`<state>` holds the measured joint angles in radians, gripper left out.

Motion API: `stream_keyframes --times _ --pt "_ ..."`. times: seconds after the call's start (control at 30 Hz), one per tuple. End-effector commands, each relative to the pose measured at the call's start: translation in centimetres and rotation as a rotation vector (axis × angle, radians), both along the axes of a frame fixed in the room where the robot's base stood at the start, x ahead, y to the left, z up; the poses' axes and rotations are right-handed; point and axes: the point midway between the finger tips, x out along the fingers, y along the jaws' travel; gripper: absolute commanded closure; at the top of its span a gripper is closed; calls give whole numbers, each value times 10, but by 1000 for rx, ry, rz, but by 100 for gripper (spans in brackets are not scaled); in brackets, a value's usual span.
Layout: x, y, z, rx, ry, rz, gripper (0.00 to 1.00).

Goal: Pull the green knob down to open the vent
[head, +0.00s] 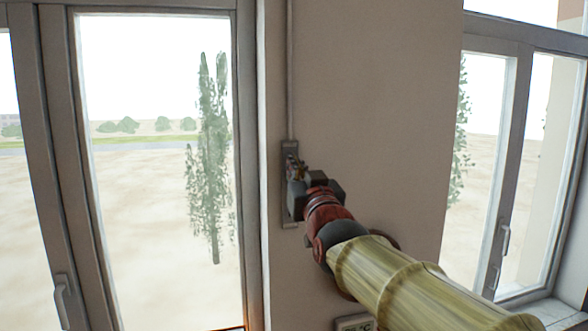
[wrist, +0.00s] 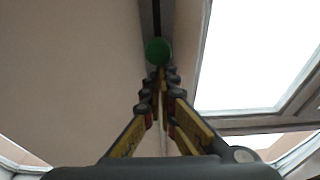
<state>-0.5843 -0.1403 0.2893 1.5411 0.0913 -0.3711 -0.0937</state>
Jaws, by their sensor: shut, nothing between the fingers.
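The green knob (wrist: 157,50) shows in the wrist view as a round ball on a dark vertical strip, just beyond my fingertips. My gripper (wrist: 160,76) is shut with its fingertips together and nothing between them. The tips appear close to the knob's lower edge; I cannot tell whether they touch it. In the head view my gripper (head: 296,172) is in front of a narrow grey wall plate (head: 290,150), and I cannot make out the knob there. A thin vertical rod or conduit (head: 290,70) runs up the wall from the plate. The vent itself is not identifiable.
Tall framed windows stand on the left (head: 155,130) and right (head: 485,150) of the plain wall section (head: 370,80). Window handles (head: 61,300) stick out from the frames. A small box (head: 352,323) is on the wall low down, beneath my arm.

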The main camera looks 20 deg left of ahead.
Motion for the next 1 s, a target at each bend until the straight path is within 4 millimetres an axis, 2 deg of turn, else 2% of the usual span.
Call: stream_keyframes --times 0.03,1.0 --pt "1 1 -7 -3 5 0 100" --pt "1 0 -36 -3 5 0 100"
